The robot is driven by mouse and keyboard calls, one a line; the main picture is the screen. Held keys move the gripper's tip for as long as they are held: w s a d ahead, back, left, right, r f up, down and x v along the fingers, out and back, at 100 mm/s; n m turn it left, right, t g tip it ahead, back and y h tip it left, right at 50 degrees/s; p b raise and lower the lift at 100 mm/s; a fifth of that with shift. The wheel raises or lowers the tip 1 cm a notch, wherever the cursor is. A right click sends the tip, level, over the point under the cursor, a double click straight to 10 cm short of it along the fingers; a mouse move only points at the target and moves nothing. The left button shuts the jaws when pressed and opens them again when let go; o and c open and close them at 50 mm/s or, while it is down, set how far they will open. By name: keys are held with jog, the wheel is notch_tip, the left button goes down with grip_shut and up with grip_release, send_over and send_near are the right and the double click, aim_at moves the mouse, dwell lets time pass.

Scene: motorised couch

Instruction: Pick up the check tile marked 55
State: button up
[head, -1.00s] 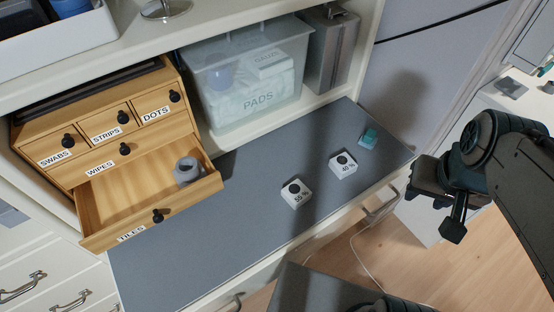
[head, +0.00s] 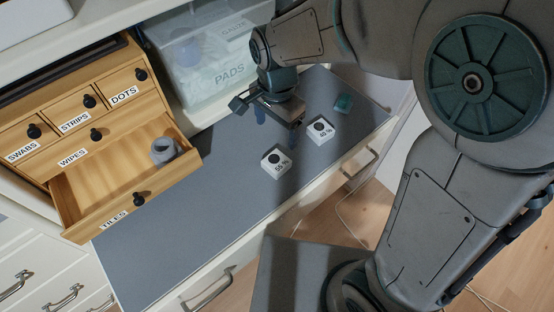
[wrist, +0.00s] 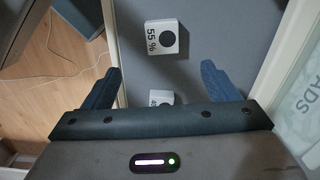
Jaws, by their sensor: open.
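The check tile marked 55 % (head: 276,162) is a white block with a black round knob, lying on the grey mat of the counter. It also shows in the wrist view (wrist: 162,38), ahead of and between my fingers. My gripper (head: 277,116) is above the mat, behind the tile in the head view, and holds nothing. In the wrist view my gripper (wrist: 163,88) has its two blue fingers wide apart. A second white tile marked 40 % (head: 320,130) sits to the right; in the wrist view it (wrist: 161,97) is partly hidden by the gripper body.
A wooden chest has its TILES drawer (head: 118,190) pulled out, with a grey ring-shaped thing (head: 165,151) inside. A clear PADS bin (head: 205,85) stands behind the mat. The mat's front left (head: 170,235) is clear.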

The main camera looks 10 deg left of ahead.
send_over(276, 161)
jog(key=f, duration=0.8)
jog(key=shift+s+f+b, duration=0.25)
jog(key=shift+f+b, duration=0.05)
jog(key=shift+w+f, duration=0.15)
jog(key=shift+f, duration=1.2)
jog(key=shift+w+f, duration=0.15)
jog(key=shift+f, duration=1.15)
jog(key=c, duration=1.2)
jog(key=shift+r, duration=0.1)
